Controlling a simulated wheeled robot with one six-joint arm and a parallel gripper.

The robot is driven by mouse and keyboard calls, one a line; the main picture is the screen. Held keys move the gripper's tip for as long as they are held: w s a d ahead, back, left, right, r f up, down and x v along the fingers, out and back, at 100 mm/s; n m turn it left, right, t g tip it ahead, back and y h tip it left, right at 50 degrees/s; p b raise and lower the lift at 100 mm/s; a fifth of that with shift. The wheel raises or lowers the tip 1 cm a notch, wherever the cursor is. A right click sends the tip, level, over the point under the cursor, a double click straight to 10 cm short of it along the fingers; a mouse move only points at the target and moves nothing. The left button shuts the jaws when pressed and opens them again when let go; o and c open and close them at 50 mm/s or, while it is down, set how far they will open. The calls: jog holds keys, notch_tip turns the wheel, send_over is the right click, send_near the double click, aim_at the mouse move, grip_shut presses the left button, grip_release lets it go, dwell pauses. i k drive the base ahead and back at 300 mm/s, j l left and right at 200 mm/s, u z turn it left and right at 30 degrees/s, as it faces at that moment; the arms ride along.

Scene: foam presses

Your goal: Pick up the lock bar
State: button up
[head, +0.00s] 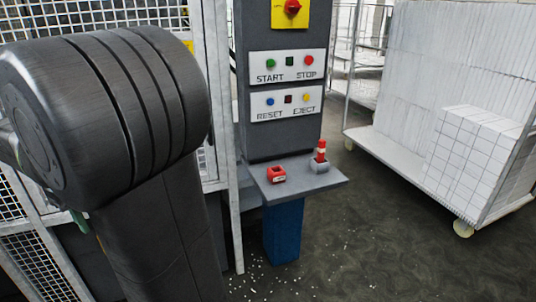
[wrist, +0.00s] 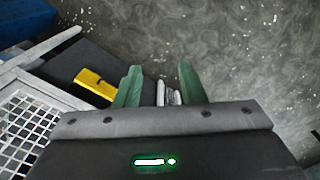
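My gripper (wrist: 160,78) shows in the wrist view with its two green fingers apart. A small pale, ribbed metal-like piece (wrist: 169,93) shows between the fingers, with a gap to the left finger; I cannot tell whether it is touched or lies beyond them. A yellow bar-like piece with a notch (wrist: 95,83) lies left of the fingers against a dark surface. I cannot tell for sure which of these is the lock bar. In the head view my arm hides most of the gripper's area.
A control post (head: 285,130) with buttons carries a grey shelf (head: 325,184), holding a red block (head: 277,174) and a red-and-white piece (head: 321,152). A mesh fence (head: 28,258) stands left. A cart (head: 400,147) with white blocks stands right. The floor between is open, with white crumbs.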

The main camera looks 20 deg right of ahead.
aim_at(322, 143)
jog(key=i+l+z, duration=0.25)
jog(key=z, duration=0.2)
jog(key=i+l+z, duration=0.3)
jog(key=z, duration=0.15)
jog(key=i+l+z, duration=0.2)
jog(key=i+z, duration=0.25)
jog(key=i+l+z, duration=0.1)
jog(key=i, duration=0.5)
